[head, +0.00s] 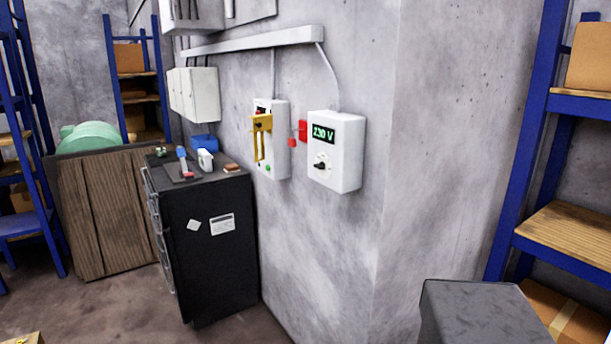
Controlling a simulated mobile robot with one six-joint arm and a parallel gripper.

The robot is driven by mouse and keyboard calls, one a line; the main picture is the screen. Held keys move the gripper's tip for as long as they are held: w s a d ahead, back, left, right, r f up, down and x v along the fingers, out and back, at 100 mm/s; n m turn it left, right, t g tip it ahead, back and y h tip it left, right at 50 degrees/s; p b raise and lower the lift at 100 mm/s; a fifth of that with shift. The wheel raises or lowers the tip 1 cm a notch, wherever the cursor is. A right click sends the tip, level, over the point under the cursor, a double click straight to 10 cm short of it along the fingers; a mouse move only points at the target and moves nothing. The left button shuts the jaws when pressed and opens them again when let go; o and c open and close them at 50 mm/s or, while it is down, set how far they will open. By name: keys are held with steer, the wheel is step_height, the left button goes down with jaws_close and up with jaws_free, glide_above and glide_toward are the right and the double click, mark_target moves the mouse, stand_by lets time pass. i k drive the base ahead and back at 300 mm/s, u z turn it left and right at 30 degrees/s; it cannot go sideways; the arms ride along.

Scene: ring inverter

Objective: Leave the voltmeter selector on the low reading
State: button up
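The voltmeter (346,152) is a white box on the grey concrete wall, right of the picture's middle. Its dark display (323,133) reads 230 V in green. Below the display is a small black selector knob (321,163) with a pale mark on it. The knob is too small to tell which position it points to. Nothing touches the voltmeter's front. My gripper is not in view.
Left of the voltmeter are a white switch box (277,143) with a yellow lever (262,124) and a small red box (303,130). A black cabinet (213,270) with tools on top stands below left. A blue shelf (529,140) is at right.

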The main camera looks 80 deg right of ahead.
mark_target(322, 165)
steer(key=u, duration=0.2)
steer(key=k, duration=0.95)
steer(key=z, duration=0.15)
